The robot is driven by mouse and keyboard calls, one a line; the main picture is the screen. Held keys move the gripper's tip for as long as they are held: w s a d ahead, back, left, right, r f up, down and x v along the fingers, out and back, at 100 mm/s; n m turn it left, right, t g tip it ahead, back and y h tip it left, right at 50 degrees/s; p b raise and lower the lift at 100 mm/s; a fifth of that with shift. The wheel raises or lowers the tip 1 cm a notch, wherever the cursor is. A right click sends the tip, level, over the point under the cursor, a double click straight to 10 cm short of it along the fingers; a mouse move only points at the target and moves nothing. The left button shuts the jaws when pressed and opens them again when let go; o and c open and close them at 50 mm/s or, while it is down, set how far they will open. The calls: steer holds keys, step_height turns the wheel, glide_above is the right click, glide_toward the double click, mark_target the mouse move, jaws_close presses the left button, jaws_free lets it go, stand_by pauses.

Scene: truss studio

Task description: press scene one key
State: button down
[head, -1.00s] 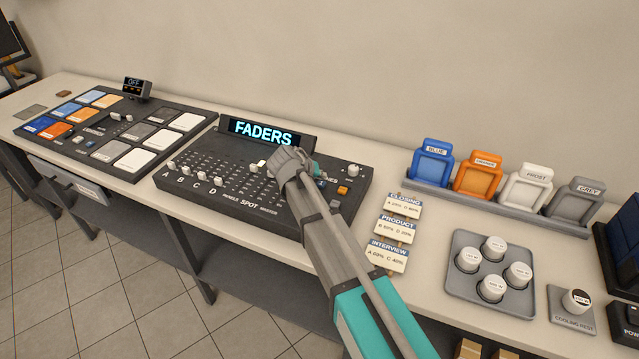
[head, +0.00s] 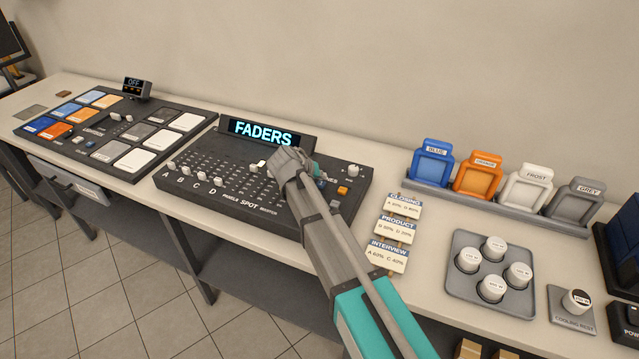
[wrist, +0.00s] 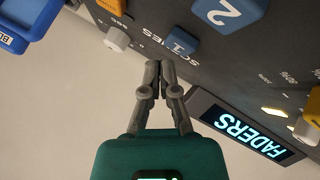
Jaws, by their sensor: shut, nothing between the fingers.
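The console (head: 225,205) carries a lit screen reading FADERS (head: 262,132). In the wrist view, a blue key marked 2 (wrist: 228,12) sits at the top. A second blue key (wrist: 181,41) is beside it, with its face turned so that I cannot read a number; the word SCENES is printed close by. My gripper (wrist: 160,64) is shut and empty, its fingertips just below and left of this second key in the picture. I cannot tell if they touch it. In the head view, my wrist hides the fingertips and most of the key area; one blue key (head: 321,184) shows.
A white knob (wrist: 116,39) and an orange key (head: 343,190) are near the blue keys. Faders line the console's left part. Cue cards (head: 396,228), a tray of white pots (head: 459,287) and coloured frames (head: 432,165) are to the right.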

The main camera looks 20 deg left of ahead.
mark_target(321, 185)
steer(key=shift+f+b, duration=0.8)
steer(key=shift+f, duration=0.05)
stand_by(0.9)
steer(key=shift+r, duration=0.2)
steer(key=shift+r+p, duration=0.7)
steer(key=shift+p, duration=0.2)
steer(key=shift+r+p, duration=2.5)
